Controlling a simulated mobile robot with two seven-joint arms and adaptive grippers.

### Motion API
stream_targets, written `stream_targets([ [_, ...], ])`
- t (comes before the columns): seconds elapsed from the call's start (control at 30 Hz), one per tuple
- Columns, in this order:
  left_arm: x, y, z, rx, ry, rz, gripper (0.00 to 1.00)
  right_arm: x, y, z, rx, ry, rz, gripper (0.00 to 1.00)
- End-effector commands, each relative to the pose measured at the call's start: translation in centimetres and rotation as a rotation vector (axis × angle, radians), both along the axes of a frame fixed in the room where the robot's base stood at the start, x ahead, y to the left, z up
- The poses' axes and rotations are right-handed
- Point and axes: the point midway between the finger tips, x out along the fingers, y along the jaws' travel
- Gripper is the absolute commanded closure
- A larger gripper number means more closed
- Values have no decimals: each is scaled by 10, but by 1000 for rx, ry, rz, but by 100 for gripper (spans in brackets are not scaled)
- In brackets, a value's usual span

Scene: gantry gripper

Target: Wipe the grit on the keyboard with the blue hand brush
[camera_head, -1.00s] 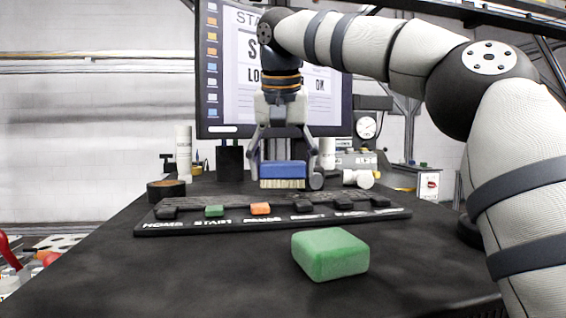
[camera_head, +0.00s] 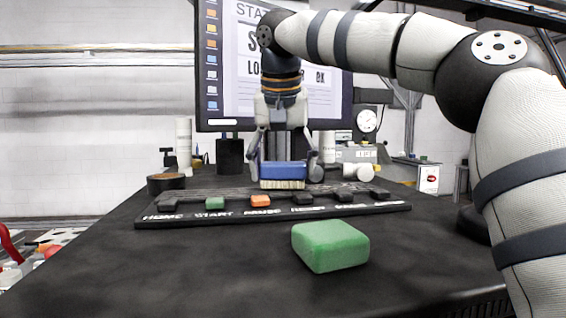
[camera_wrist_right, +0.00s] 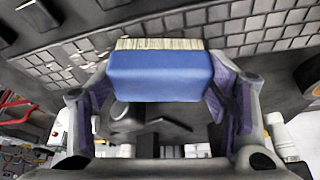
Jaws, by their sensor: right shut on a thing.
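The blue hand brush (camera_head: 283,170) is held in my right gripper (camera_head: 284,166), bristles down, at the back edge of the keyboard. In the right wrist view the brush (camera_wrist_right: 160,75) sits between the two fingers, its pale bristles towards the keys. The keyboard (camera_head: 225,219) lies on the dark table, with a green key, an orange key and several black keys along its front. The bristles are at or just above the keys; I cannot tell if they touch. My left gripper is not in view.
A green block (camera_head: 330,246) lies on the table in front of the keyboard. A dark round roll (camera_head: 166,183) is at the left, a white bottle (camera_head: 184,145) behind it. A monitor (camera_head: 225,65) stands behind. White cylinders (camera_head: 358,172) lie at the back right. The front left tabletop is clear.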

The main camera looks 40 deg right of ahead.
Motion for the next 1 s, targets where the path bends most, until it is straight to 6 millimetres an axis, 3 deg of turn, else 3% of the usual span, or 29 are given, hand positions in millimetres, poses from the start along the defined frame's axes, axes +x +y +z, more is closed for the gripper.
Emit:
stream_targets([
  [0.37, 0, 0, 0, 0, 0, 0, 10, -2, -3, -5, 2, 0, -1, 63],
  [1.0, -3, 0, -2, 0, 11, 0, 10, -29, -53, -7, 5, 0, -1, 63],
])
